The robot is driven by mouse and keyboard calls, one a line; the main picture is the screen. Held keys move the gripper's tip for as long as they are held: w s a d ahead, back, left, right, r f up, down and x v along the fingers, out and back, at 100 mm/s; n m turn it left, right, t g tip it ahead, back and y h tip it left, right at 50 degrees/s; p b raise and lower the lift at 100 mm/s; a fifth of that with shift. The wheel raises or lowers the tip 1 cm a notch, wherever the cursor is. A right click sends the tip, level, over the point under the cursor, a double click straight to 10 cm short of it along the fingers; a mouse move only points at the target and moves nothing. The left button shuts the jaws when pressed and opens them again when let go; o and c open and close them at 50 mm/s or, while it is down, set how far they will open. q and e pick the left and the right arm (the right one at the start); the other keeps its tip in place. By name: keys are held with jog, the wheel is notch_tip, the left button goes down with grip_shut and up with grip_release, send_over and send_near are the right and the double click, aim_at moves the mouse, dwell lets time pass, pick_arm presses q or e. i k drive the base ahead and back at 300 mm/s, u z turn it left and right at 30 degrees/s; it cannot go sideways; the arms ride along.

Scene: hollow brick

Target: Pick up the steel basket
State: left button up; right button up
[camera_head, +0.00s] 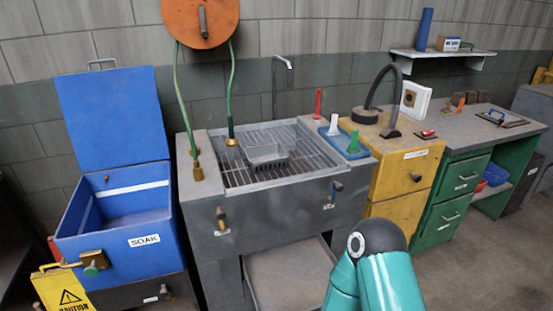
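The steel basket (267,157) is a small grey open-topped box. It rests on the slatted rack (305,158) inside the grey wash sink, a little left of the picture's middle. Nothing is touching it from above and its open top faces up. Neither of my grippers shows in the head view. Only a teal link of one of my arms with a dark round cap is in view at the bottom, in front of the sink's right side and well apart from the basket.
A blue soak bin (148,242) with its lid raised stands left of the sink. A hose reel (201,22) hangs above, its green hoses reaching the sink's left side. A tap (281,62) rises behind the basket. A yellow cabinet (408,173) and green workbench (462,183) stand right.

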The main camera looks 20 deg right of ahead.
aim_at(260, 159)
jog(key=i, duration=0.85)
